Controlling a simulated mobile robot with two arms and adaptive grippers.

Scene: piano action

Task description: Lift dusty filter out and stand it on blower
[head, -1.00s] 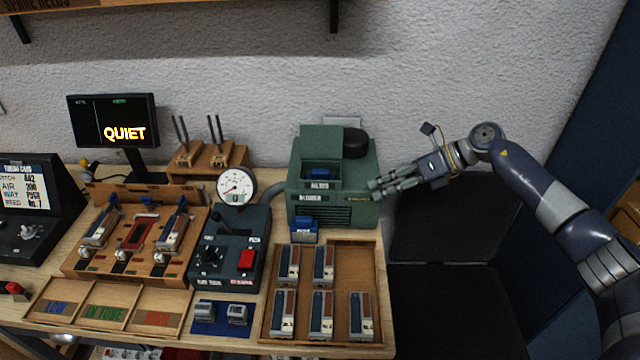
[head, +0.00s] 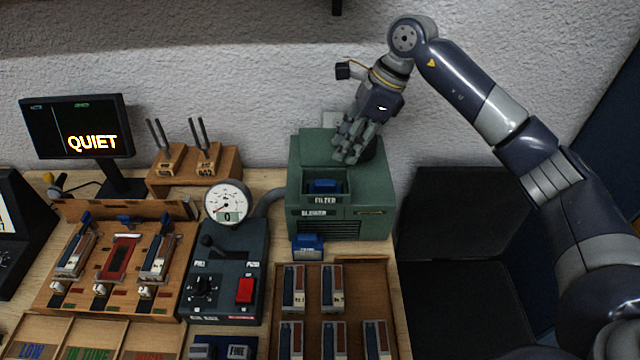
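The green blower (head: 345,222) stands at the back of the bench, with an open slot in its top marked FILTER. A blue filter (head: 325,186) sits in that slot, only its upper part showing; I cannot make out dust on it. A second blue block (head: 308,246) stands on the bench against the blower's front. My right gripper (head: 345,156) hangs over the blower's top, behind and right of the slot, fingers pointing down. Its fingers look apart, with nothing between them. It hides part of the dark round part on the blower. My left gripper is not in view.
A wooden tray (head: 358,290) of grey blocks lies in front of the blower. A control box (head: 228,270) with a round gauge (head: 229,201) stands to its left. Tuning forks on a wooden stand (head: 195,172) are further left. The wall is close behind.

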